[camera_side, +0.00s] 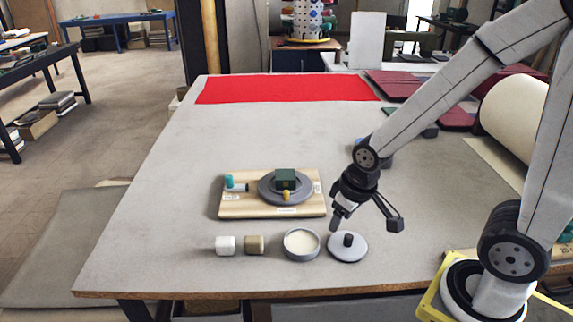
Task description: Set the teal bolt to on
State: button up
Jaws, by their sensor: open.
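A wooden board (258,208) lies on the grey table, with small white labels on it. The teal bolt (230,182) sits at the board's upper left, beside a small white piece and a label too small to read. A round grey disc (266,196) on the board carries a dark green block (286,178), with a small yellow peg (286,196) at its front. My gripper (366,222) is open and empty, right of the board and above the table, apart from the bolt. Its fingers point down, near a round lid with a black knob.
A red cloth (288,88) lies at the back. The table left of the board is clear.

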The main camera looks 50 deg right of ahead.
jog(key=shift+o, duration=0.8)
jog(key=n+t+y, duration=0.1)
jog(key=n+y, duration=0.2)
jog(key=n, duration=0.4)
send_over(230, 176)
jog(key=s+d, duration=0.1)
jog(key=s, duration=0.1)
jog(key=shift+s+d+r, duration=0.15)
jog(key=shift+d, duration=0.05)
jog(key=shift+x, duration=3.9)
jog(key=shift+d, duration=0.15)
grip_shut()
